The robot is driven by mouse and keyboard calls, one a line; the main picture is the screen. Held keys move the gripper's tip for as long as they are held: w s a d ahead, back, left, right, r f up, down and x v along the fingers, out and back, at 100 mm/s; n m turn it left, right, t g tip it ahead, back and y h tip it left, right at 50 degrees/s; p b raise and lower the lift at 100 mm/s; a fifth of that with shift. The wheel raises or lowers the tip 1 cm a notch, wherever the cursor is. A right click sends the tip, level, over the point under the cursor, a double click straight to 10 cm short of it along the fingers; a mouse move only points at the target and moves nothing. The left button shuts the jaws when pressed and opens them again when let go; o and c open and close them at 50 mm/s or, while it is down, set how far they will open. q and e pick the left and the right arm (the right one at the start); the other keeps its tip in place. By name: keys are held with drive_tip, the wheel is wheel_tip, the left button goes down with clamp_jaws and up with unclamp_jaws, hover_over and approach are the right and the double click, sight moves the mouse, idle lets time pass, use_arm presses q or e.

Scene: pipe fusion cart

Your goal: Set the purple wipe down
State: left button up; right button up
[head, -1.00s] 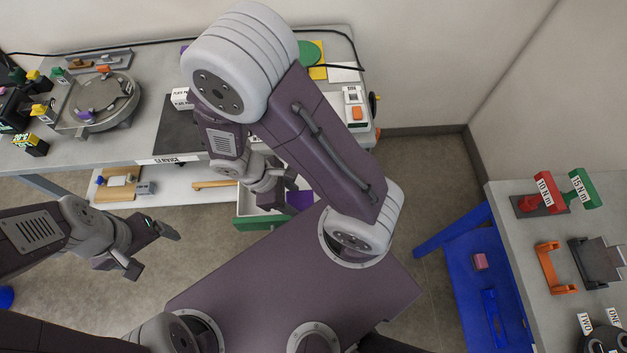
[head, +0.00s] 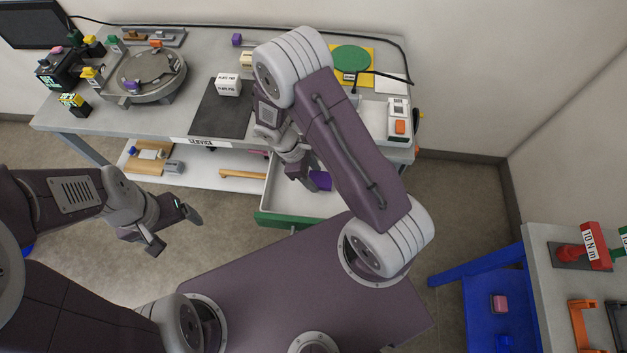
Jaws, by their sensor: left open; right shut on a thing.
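The purple wipe (head: 320,181) shows beside the fingers of my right gripper (head: 307,178), over the open drawer (head: 290,204) with the green front. My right gripper points down into the drawer area and is shut on the wipe; its fingers are partly hidden by its own wrist. I cannot tell whether the wipe touches the drawer floor. My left gripper (head: 178,230) is open and empty, above the floor in front of the cart, left of the drawer.
The service cart (head: 150,115) carries a round fixture (head: 150,75), a dark mat (head: 222,112) and a green disc (head: 351,59). Its lower shelf (head: 205,175) holds a wooden board (head: 148,160). A blue stand (head: 480,260) and another table (head: 560,320) are at the right.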

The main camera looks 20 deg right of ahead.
wheel_tip(320, 180, down, 4)
drive_tip(key=shift+f, duration=0.1)
drive_tip(key=shift+s, duration=0.1)
drive_tip(key=o, duration=1.4)
drive_tip(key=shift+f, duration=0.1)
drive_tip(key=shift+r, duration=0.4)
drive_tip(key=v, duration=1.2)
drive_tip(key=s+d+r+m+t+y, duration=0.1)
drive_tip(key=s+r+m, duration=0.1)
drive_tip(key=m, duration=0.2)
drive_tip(key=s+d+r+m+t+y, duration=0.1)
drive_tip(key=s+r+m, duration=0.1)
drive_tip(key=s+m, duration=0.1)
drive_tip(key=s+d+r+m+t+y, duration=0.1)
drive_tip(key=s+r+m+y, duration=0.1)
drive_tip(key=m, duration=0.3)
drive_tip(key=shift+s+d+r+t, duration=0.1)
drive_tip(key=shift+s+r+t, duration=0.2)
drive_tip(key=shift+s+r, duration=0.25)
